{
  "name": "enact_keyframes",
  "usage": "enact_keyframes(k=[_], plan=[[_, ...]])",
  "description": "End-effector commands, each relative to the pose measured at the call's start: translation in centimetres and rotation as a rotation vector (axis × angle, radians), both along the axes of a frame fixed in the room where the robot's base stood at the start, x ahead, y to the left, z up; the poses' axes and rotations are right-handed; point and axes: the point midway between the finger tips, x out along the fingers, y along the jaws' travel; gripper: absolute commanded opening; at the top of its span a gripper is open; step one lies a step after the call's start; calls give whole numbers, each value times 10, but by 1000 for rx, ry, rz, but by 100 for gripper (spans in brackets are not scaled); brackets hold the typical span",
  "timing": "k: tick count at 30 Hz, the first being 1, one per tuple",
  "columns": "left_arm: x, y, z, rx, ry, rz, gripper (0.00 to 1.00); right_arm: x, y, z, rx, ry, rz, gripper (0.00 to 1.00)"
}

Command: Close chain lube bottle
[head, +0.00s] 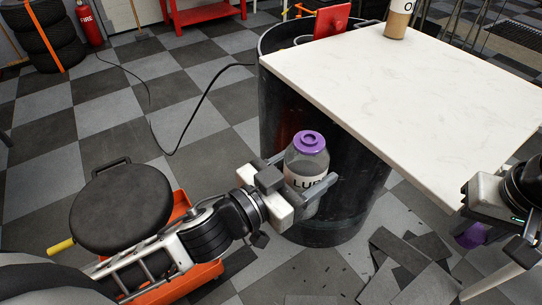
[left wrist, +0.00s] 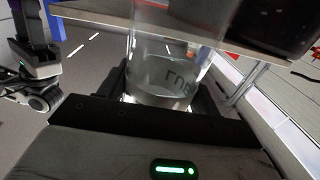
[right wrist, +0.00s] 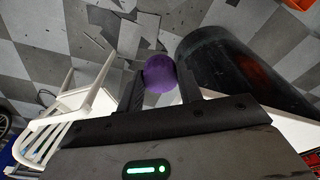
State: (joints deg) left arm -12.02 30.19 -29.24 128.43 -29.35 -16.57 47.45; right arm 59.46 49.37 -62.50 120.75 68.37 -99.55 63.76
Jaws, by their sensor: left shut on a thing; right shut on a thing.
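A clear bottle (head: 303,163) with a dark "LUB" label and a purple top (head: 308,142) is upright in my left gripper (head: 304,183), held in front of the black drum. My left gripper is shut around its body; the bottle (left wrist: 165,75) also fills the space between the fingers in the left wrist view. My right gripper (head: 474,226) is shut on a purple rounded piece (right wrist: 160,74), probably the cap. This purple piece (head: 470,238) shows below the gripper in the head view, at the right, well apart from the bottle. The bottle's lower part is partly hidden by a finger.
A white tabletop (head: 400,75) lies between and behind my grippers, with a labelled container (head: 398,20) at its far edge. A black drum (head: 350,190) stands under its left corner. A black stool (head: 120,208) is at the left. Loose dark tiles (head: 410,258) lie on the floor.

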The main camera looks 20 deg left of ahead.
Motion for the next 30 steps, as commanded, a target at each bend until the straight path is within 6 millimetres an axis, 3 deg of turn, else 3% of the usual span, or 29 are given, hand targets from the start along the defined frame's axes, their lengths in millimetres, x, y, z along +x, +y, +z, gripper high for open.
enact_keyframes(k=[4,9,23,26,30], plan=[[3,-24,3,2,-5,-122,23,0,0,0,0,0,0,15],[3,-38,4,-1,-3,-189,23,0,0,0,0,0,0,15],[3,-41,2,-2,2,-203,23,-1,3,1,1,-1,4,15],[3,-41,3,-2,1,-202,23,-4,15,4,3,-2,20,15],[3,-41,3,-2,1,-202,23,-5,52,20,3,-7,81,15]])
